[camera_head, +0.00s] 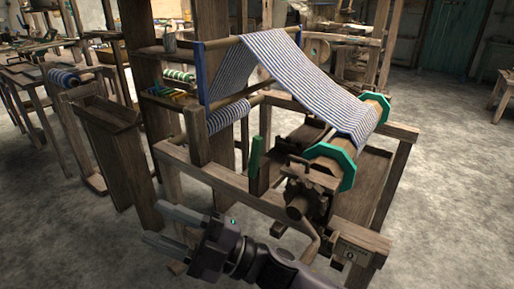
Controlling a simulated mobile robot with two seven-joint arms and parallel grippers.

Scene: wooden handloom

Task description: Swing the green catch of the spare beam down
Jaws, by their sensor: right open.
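A green catch (255,157) stands upright on the front frame of the wooden handloom (212,174), left of the warp beam. The beam (322,166) has teal octagonal end flanges and striped blue-and-white cloth running over it; I cannot tell whether this is the spare beam. My right gripper (153,224) reaches in from the bottom, low in front of the loom, with its fingers pointing left. Its two fingers are apart with nothing between them. It is below and left of the green catch, not touching it. My left gripper is not in view.
A dark wooden crank and gear (305,200) sit at the beam's near end, close above my right arm. A wooden bench with striped cloth (63,78) stands at the left. Bare grey floor (445,200) lies open at the right.

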